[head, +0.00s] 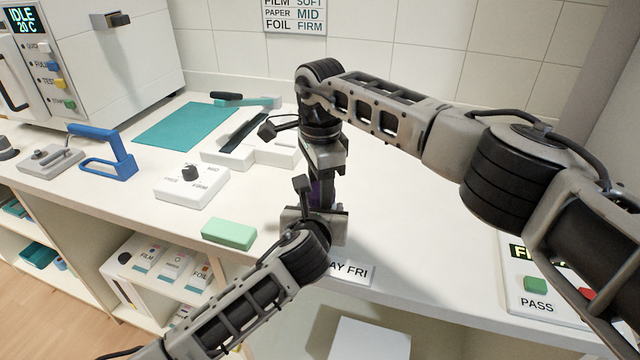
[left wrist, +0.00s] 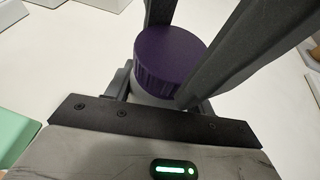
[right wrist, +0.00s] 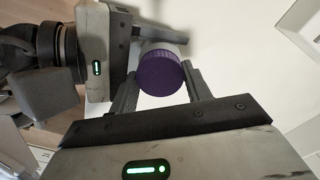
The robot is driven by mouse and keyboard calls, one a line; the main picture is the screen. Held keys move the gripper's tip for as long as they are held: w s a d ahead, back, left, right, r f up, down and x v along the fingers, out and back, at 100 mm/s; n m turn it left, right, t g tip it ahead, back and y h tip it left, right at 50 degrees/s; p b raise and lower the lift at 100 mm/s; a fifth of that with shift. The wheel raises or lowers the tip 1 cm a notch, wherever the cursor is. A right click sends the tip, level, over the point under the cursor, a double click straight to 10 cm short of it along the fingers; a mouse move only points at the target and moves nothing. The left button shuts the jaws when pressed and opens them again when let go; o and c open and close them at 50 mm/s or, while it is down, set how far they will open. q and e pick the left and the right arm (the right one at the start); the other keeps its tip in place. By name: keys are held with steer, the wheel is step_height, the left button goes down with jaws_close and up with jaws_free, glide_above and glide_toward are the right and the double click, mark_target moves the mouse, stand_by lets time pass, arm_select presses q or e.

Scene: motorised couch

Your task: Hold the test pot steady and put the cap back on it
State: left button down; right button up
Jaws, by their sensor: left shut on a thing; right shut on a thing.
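The purple cap (left wrist: 171,58) sits on or just over the white test pot (left wrist: 150,98) in the left wrist view; I cannot tell whether it is fully seated. The right wrist view shows the cap (right wrist: 161,74) with the pale pot (right wrist: 172,48) behind it. My right gripper (head: 323,178) comes down from above and is shut on the cap. My left gripper (head: 318,208) comes from the near side, lower down, and is shut on the pot. In the head view the grippers hide most of the pot, and only a little purple shows between them.
A green block (head: 229,233) lies near the counter's front edge, left of my left gripper. A white dial box (head: 191,186), a blue-handled tool (head: 104,158) and a white tray-like device (head: 240,150) stand behind. A PASS button panel (head: 537,306) is at right.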

arm_select(q)
steer(key=shift+d, duration=0.2)
steer(key=shift+s, duration=0.1)
arm_select(e)
steer(key=o, duration=1.1)
arm_select(q)
steer(key=shift+a, duration=0.1)
steer(key=shift+w+a, duration=0.2)
arm_select(e)
steer(key=shift+s+a, duration=0.15)
steer(key=shift+r, duration=0.15)
arm_select(q)
steer(key=shift+s+f, duration=0.15)
steer(key=shift+f, duration=0.15)
arm_select(e)
step_height(320, 180, up, 5)
steer(key=shift+f, duration=0.15)
arm_select(q)
steer(key=shift+r, duration=0.1)
arm_select(e)
steer(key=shift+f, duration=0.15)
arm_select(q)
steer(key=shift+d, duration=0.1)
arm_select(e)
steer(key=shift+c, duration=0.4)
